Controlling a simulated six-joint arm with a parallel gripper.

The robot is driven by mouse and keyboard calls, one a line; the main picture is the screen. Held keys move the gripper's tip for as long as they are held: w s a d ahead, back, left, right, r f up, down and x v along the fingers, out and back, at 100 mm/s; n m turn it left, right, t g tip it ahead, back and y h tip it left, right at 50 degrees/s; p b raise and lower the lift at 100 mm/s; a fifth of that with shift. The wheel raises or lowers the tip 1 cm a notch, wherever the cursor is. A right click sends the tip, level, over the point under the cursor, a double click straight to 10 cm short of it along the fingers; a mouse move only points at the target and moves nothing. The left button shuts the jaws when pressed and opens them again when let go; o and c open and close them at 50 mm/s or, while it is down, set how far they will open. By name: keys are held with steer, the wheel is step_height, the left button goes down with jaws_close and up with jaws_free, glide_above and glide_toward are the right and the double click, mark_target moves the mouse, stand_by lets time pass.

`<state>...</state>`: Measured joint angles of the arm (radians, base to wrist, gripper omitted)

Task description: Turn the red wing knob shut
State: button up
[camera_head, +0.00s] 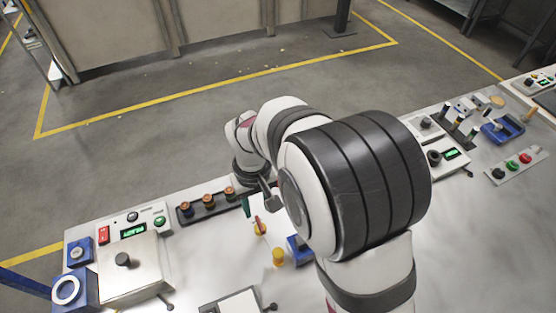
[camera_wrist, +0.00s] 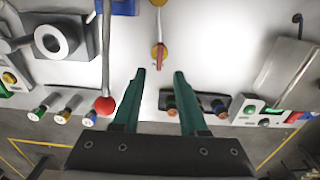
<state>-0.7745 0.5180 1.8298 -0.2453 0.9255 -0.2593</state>
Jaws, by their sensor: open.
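In the head view my gripper (camera_head: 246,206) is partly hidden by my own wrist, with a green finger showing.
A yellow knob (camera_head: 278,257) and a blue part (camera_head: 298,248) sit close to the wing knob. A dark strip with orange-topped parts (camera_head: 208,204) lies to the left. A lever with a red ball (camera_wrist: 104,105) stands beside the left finger. Bare panel surrounds the knob.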

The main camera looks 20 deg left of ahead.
mark_target(259, 223)
step_height(259, 223, down, 7)
steer(key=shift+f, duration=0.15)
jaws_close()
